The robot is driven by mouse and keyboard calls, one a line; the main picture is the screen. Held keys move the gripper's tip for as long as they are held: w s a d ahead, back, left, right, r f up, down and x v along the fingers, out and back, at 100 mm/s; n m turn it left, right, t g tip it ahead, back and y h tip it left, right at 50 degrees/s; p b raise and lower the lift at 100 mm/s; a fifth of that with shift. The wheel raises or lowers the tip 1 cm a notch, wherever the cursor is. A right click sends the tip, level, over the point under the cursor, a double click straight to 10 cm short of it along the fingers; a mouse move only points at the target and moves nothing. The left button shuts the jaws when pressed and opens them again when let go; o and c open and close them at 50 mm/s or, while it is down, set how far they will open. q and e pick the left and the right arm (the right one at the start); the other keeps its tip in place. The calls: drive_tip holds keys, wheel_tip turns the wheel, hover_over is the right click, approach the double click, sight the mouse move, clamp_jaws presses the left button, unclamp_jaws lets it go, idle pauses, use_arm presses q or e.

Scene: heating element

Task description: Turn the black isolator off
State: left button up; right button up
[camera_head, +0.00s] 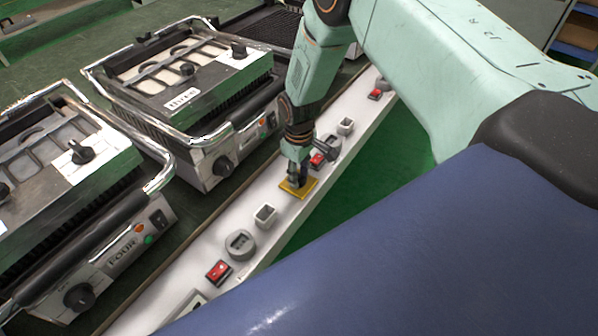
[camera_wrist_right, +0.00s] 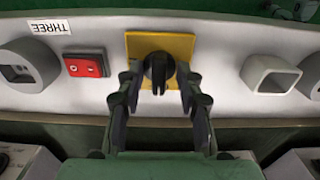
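The black isolator is a black rotary knob (camera_wrist_right: 158,68) on a square yellow plate (camera_wrist_right: 184,44). In the right wrist view its handle bar points up and down. In the head view the yellow plate (camera_head: 308,184) shows on the white strip, with the knob mostly hidden by my right gripper. My right gripper (camera_head: 297,181) points down at the plate. In the right wrist view its two fingers (camera_wrist_right: 159,76) are apart, one on each side of the knob. I cannot tell whether they touch it. My left gripper is not in view.
A red switch (camera_wrist_right: 86,66) and a round grey socket (camera_wrist_right: 28,66) sit left of the plate under a THREE label (camera_wrist_right: 50,27); a white square socket (camera_wrist_right: 270,75) is at right. Contact grills (camera_head: 190,80) stand along the strip's left side in the head view.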

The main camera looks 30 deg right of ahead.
drive_tip(key=shift+w, duration=0.1)
drive_tip(key=shift+r, duration=0.35)
wheel_tip(320, 180, up, 7)
drive_tip(key=shift+f, duration=0.1)
idle(0.5)
